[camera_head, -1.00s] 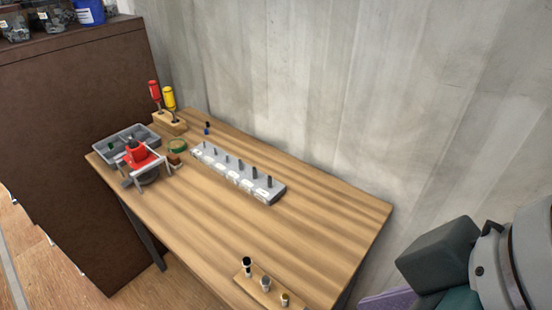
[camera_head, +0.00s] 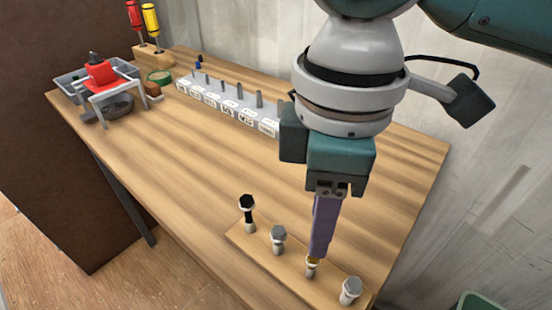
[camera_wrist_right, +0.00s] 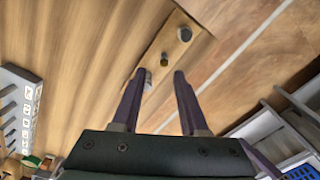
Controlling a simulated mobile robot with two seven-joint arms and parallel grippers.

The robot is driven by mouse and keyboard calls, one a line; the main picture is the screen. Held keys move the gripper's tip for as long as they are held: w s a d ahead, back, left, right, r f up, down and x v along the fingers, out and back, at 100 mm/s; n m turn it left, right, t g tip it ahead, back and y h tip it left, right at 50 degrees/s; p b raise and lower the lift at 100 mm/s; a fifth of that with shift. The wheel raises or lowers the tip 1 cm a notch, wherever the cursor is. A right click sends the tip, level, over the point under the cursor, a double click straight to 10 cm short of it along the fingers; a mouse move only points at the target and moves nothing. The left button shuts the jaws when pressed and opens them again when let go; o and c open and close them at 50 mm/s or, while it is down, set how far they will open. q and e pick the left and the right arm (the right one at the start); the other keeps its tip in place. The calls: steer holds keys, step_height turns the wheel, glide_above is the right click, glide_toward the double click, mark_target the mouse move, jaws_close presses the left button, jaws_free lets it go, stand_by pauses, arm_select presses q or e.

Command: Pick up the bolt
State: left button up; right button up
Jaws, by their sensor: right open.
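Several bolts stand upright along a wooden strip (camera_head: 262,262) on the table: a black-headed bolt (camera_head: 247,203), a grey bolt (camera_head: 278,234), a gold-headed bolt (camera_head: 312,262) and a silver bolt (camera_head: 350,289). My right gripper (camera_head: 319,252) points down over the strip, its purple fingers overlapping the gold head in the head view. In the right wrist view my right gripper (camera_wrist_right: 160,76) is open and empty. The gold bolt (camera_wrist_right: 164,58) shows just beyond the fingertip gap, the grey bolt (camera_wrist_right: 149,76) beside the left finger, the silver bolt (camera_wrist_right: 183,35) farther off. My left gripper is out of view.
A grey block with upright pins (camera_head: 225,104) stands toward the back, partly hidden by my arm. A red device on a metal stand (camera_head: 102,75), a grey tray (camera_head: 70,86) and screwdrivers (camera_head: 150,20) are at the far left. The table's middle (camera_head: 190,165) is clear.

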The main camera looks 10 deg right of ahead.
mark_target(312, 266)
steer(key=f, duration=0.6)
steer(key=shift+s+a, duration=0.15)
steer(key=shift+s, duration=0.2)
steer(key=shift+c, duration=0.3)
jaws_close()
